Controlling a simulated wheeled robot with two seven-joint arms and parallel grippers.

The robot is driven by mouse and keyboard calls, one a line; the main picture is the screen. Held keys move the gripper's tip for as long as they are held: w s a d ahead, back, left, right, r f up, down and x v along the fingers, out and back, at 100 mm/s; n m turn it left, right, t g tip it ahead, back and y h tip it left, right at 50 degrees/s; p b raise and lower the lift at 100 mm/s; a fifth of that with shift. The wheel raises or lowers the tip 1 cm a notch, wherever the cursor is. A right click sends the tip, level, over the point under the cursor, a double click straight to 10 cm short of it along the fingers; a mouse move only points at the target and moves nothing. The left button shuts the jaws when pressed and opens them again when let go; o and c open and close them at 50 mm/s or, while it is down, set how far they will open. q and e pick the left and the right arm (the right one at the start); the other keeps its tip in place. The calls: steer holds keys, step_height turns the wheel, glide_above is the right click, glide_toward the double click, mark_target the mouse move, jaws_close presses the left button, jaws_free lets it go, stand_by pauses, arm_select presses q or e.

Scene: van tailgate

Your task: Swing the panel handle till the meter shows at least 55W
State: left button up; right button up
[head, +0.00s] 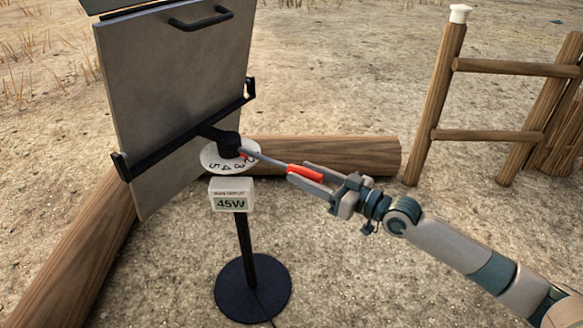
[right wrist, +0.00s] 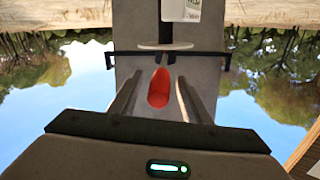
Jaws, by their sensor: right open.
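The panel (head: 178,90) is a tilted grey board on a black bracket, with a numbered white dial (head: 215,160) under its black pivot. The panel handle (head: 308,172) is a thin grey rod with a red grip, sticking out from the pivot to the right. The meter (head: 231,196) below the dial reads 45W. My right gripper (head: 298,171) is open, with its fingers on either side of the red grip. In the right wrist view the red grip (right wrist: 159,88) lies between the two spread fingers, with a gap on each side. My left gripper is not in view.
The meter's black post stands on a round base (head: 252,288). Logs (head: 325,157) lie on the dirt behind and at the left of the stand. A wooden fence (head: 436,100) stands at the right.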

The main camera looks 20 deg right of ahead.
mark_target(292, 166)
steer(key=shift+x, duration=2.35)
steer(key=shift+c, duration=0.5)
jaws_close()
